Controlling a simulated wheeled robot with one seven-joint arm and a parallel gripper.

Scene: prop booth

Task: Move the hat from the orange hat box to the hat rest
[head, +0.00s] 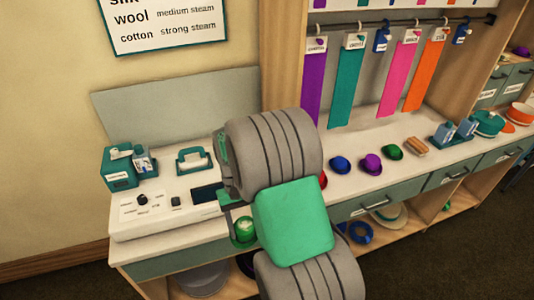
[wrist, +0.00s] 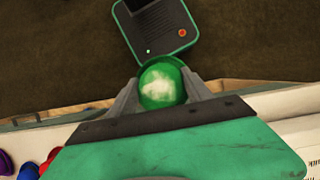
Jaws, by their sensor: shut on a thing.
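My gripper (wrist: 162,88) is shut on a small green hat (wrist: 160,82), with a grey finger on each side of it in the wrist view. In the head view the green hat (head: 243,231) hangs at the counter's front edge, below the control panel, and my arm hides most of the gripper. An orange round box (head: 519,113), which looks like the orange hat box, stands at the far right of the counter. I cannot pick out the hat rest for sure in either view.
The counter (head: 340,190) holds a blue hat (head: 340,165), a purple hat (head: 372,163) and a green hat (head: 392,152). A teal round box (head: 489,123) stands further right. Coloured strips hang from a rail above. A straw hat (head: 390,216) lies on the lower shelf.

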